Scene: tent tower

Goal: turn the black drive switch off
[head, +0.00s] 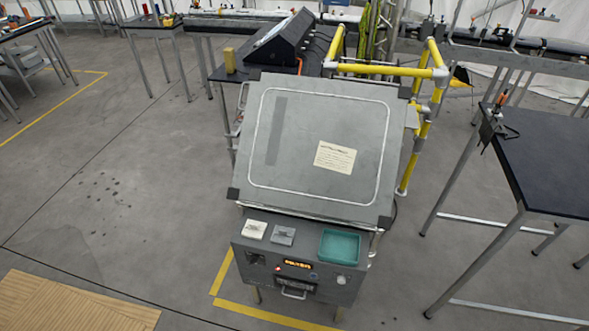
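A grey machine cabinet (262,281) stands in the lower middle, its front facing me. A small dark fitting (255,259) sits at the left of its front face. It may be the black drive switch, but it is too small to tell for sure or to read its position. A lit orange display (299,263) is to its right, with a small orange-red light (278,268) beside it. A dark slot with a metal handle (294,293) is below the display. A pale round knob (341,280) is at the right. Neither of my grippers is in view.
A large grey sloped lid (320,130) with a paper label rises behind the front panel. A white block, a grey block and a teal tray (340,246) lie on the ledge. Yellow rails (433,70) stand behind right; a dark table (550,165) is right. Floor at left is clear.

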